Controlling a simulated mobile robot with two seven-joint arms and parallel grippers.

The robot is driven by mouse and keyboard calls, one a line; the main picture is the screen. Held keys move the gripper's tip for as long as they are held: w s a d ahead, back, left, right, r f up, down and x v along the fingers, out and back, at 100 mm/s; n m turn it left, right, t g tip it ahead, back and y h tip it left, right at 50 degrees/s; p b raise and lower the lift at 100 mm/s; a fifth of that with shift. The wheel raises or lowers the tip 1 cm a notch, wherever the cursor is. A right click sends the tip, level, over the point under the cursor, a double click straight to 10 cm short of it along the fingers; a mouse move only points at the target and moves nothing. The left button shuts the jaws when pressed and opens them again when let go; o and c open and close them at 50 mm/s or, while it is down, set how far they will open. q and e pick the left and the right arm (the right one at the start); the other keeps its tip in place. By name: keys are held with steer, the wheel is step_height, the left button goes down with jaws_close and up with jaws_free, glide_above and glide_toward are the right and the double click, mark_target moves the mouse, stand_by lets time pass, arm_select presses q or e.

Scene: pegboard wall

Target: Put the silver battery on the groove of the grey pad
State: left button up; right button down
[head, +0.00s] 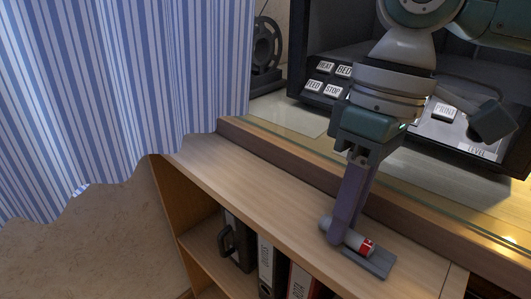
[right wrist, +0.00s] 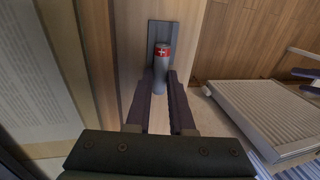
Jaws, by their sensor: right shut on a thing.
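The silver battery (head: 355,241) has a red band with a white plus mark near one end. It also shows in the right wrist view (right wrist: 161,74). My right gripper (head: 340,233) points down and is shut on the battery near its other end; its fingers (right wrist: 160,82) sit on either side of it. The red end reaches over the grey pad (head: 380,264), a flat oblong plate on the wooden shelf top. The pad shows beyond the battery in the right wrist view (right wrist: 163,26). Its groove is mostly hidden, and I cannot tell whether the battery touches it. My left gripper is out of view.
The wooden shelf top (head: 240,165) is clear left of the gripper. Binders (head: 266,264) stand below. A dark machine with labelled buttons (head: 333,90) stands behind on a raised ledge, with a black spool (head: 265,48) beside it. A striped curtain (head: 110,90) hangs left.

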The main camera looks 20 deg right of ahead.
steer(key=c, duration=0.8)
jaws_free()
steer(key=shift+r, duration=0.1)
steer(key=r+p, duration=0.1)
steer(key=r, duration=0.3)
steer(key=d+r+p, duration=0.1)
steer(key=r+p, duration=0.1)
steer(key=r, duration=0.2)
steer(key=w+d+r+p, duration=0.1)
steer(key=r, duration=0.3)
steer(key=shift+d+p, duration=0.1)
steer(key=shift+p, duration=0.3)
